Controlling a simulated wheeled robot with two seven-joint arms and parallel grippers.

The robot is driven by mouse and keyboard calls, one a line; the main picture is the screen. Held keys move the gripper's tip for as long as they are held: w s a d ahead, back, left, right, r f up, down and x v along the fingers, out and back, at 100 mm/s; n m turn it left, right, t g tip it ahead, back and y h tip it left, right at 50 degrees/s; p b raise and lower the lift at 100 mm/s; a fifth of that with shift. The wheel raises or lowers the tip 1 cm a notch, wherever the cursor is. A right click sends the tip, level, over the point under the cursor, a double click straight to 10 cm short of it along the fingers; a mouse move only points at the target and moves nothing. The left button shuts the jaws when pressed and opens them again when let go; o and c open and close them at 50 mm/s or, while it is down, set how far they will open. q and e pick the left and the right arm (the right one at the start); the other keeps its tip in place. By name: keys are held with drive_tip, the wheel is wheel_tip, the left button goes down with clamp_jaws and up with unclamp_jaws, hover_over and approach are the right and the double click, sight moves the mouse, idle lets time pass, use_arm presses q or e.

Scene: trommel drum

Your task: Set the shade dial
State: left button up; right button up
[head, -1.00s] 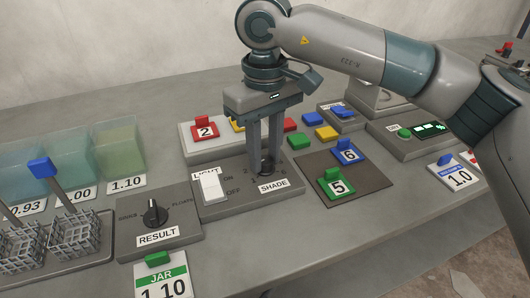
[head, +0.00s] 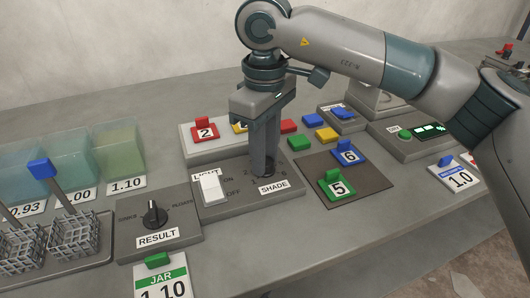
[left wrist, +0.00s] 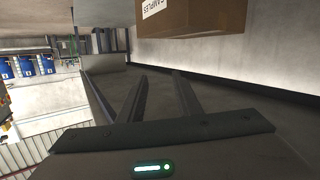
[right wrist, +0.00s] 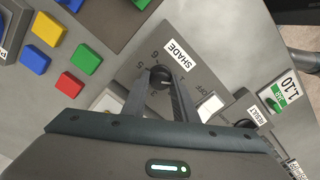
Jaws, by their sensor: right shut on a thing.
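The shade dial (right wrist: 160,77) is a dark round knob on a grey panel with a SHADE label (right wrist: 178,55). I cannot tell for sure which number the dial points to. My left gripper (left wrist: 160,75) is away from the dial, its fingers apart with nothing between them.
On the same panel is a white LIGHT switch (head: 211,188). The RESULT knob (head: 154,213) stands to the left. Tiles 5 (head: 337,187) and 6 (head: 347,155) lie on a brown mat to the right. A brown box (left wrist: 190,18) is ahead of the left gripper.

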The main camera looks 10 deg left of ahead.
drive_tip(key=o, duration=1.1)
drive_tip(key=shift+c, duration=0.2)
drive_tip(key=shift+r, duration=0.15)
drive_tip(key=shift+r, duration=0.5)
use_arm(q)
drive_tip(key=s+a+f+g+y+p, duration=0.1)
drive_tip(key=s+a+f+g+p, duration=0.1)
drive_tip(key=f+g, duration=0.3)
wheel_tip(320, 180, down, 3)
drive_tip(key=shift+s+a+r+y, duration=0.2)
drive_tip(key=shift+s+a+y, duration=0.2)
drive_tip(key=shift+s, duration=0.3)
use_arm(e)
wheel_tip(320, 180, up, 16)
use_arm(q)
drive_tip(key=shift+s, duration=0.15)
